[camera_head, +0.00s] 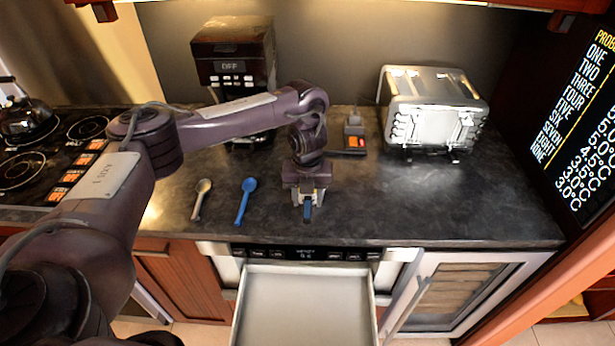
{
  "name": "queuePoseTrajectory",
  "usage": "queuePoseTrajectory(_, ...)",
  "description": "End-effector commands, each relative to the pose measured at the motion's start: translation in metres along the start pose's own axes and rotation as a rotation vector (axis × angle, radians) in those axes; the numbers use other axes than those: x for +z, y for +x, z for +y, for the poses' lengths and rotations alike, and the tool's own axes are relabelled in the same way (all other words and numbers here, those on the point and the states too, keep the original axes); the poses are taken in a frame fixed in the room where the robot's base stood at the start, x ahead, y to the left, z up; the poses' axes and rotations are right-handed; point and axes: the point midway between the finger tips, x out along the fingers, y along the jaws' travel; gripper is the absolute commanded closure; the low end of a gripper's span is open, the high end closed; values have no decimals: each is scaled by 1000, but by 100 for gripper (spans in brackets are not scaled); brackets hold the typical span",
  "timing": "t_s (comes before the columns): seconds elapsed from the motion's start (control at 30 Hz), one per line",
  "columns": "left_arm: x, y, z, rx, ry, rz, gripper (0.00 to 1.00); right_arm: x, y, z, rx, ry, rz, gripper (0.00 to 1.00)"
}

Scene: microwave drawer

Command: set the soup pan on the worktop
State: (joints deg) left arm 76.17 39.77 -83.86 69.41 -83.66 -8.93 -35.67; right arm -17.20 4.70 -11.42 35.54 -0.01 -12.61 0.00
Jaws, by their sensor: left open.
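The dark worktop (420,210) runs across the middle of the head view. My left arm comes in from the left, and my left gripper (307,208) points down over the worktop near its front edge. It is open. A small dark blue part shows at its fingertips; I cannot tell whether it is a finger or a separate thing. I see no clear soup pan. A dark kettle-like pot (25,122) is on the cooktop at the far left, partly cut off by the frame. My right gripper is not in view.
The drawer (305,305) below the worktop is open and looks empty. A coffee maker (233,60) and a toaster (430,108) stand behind. Worktop at right is clear.

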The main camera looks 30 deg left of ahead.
Motion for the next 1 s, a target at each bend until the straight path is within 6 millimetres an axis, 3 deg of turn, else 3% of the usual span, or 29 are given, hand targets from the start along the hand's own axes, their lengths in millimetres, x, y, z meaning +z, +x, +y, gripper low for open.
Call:
queuePoseTrajectory(0.03, 2, -17, 0, -1, 2, -7, 58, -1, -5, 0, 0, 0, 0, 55)
queuePoseTrajectory(0.1, 2, -31, -1, -1, 2, -7, 58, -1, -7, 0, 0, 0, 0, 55)
queuePoseTrajectory(0.4, 0, -76, 0, 0, 1, -3, 58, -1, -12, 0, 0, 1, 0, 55)
queuePoseTrajectory(0.6, 0, -85, 0, 0, 0, 0, 58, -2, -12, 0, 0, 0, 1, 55)
queuePoseTrajectory(1.0, 0, -86, 0, 0, 0, 1, 58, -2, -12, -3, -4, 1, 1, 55)
